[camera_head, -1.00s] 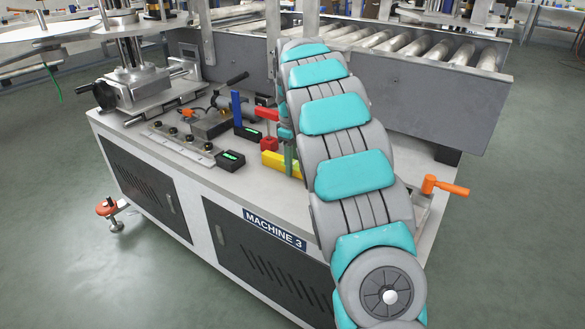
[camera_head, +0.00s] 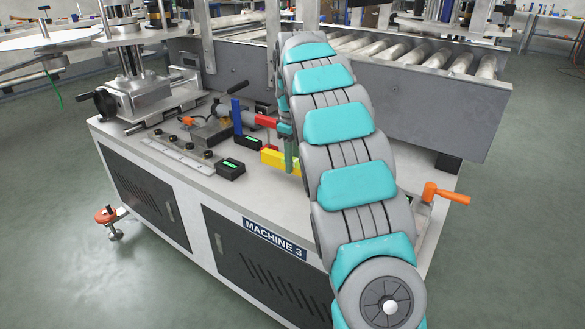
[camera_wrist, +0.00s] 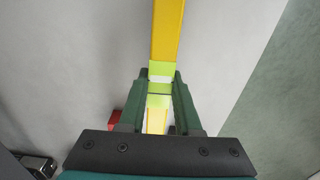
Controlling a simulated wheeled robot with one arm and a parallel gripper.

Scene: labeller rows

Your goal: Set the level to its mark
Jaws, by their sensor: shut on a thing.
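A yellow spirit level (camera_head: 274,158) is at the front of the machine top, left of my arm. In the wrist view the yellow level (camera_wrist: 167,30) runs away from me, with a green vial section between the fingers. My gripper (camera_wrist: 160,82) is shut on it, one dark green finger on each side. In the head view my gripper (camera_head: 289,152) is partly hidden by my arm, as is the level's right end. The level appears slightly above the machine top. I cannot make out its mark.
Black boxes with green displays (camera_head: 231,169), a blue upright block (camera_head: 237,116) and a red block (camera_head: 266,120) are close by. A row of knobs (camera_head: 182,150) lies left. An orange-handled lever (camera_head: 444,193) is at the right corner.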

